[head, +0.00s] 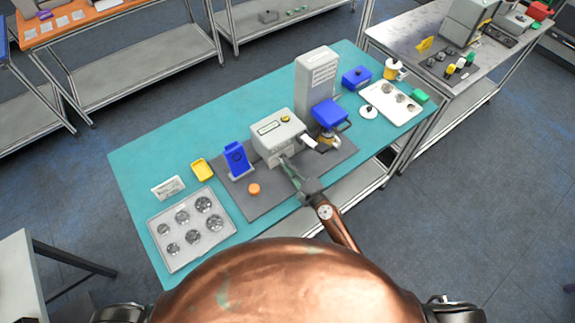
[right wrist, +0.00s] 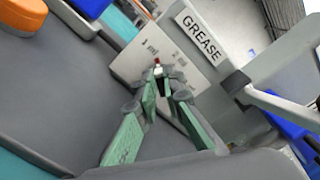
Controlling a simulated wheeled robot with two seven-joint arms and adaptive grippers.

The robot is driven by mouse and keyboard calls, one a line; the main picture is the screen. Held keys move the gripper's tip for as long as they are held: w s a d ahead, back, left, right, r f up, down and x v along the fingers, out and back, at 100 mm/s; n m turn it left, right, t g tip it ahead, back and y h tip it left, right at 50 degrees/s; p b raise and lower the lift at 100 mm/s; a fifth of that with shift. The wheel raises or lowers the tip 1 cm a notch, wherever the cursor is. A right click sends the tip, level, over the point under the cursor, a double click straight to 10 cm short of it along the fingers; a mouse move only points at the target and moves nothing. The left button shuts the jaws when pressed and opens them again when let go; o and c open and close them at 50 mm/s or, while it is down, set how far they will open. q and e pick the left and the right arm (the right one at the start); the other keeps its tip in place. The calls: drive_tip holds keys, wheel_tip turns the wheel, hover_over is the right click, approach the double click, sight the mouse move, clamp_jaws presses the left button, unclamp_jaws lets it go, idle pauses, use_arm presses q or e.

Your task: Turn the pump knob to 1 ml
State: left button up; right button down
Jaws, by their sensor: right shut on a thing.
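The pump is a light grey box (head: 272,146) on a grey mat in the middle of the teal table. In the right wrist view its front panel (right wrist: 200,60) has a GREASE label and small markings. The pump knob (right wrist: 157,68) is small and pale with a red tip and sits on that panel. My right gripper (head: 286,164) reaches the front of the pump; in the right wrist view its green fingers (right wrist: 165,90) converge at the knob and are shut on it. The fingertips partly hide the knob, and its setting cannot be read. My left gripper is not in view.
A blue stand (head: 237,160) and an orange round piece (head: 254,189) are left of the pump. A blue-topped device (head: 330,113) and tall grey unit (head: 316,80) stand to its right. A tray of round parts (head: 191,228) is front left. The table's back left is clear.

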drive_tip(key=c, duration=2)
unclamp_jaws()
drive_tip(key=shift+c, duration=0.2)
drive_tip(key=v, duration=1.1)
drive_tip(key=shift+s+d, duration=0.3)
drive_tip(key=shift+s, duration=0.1)
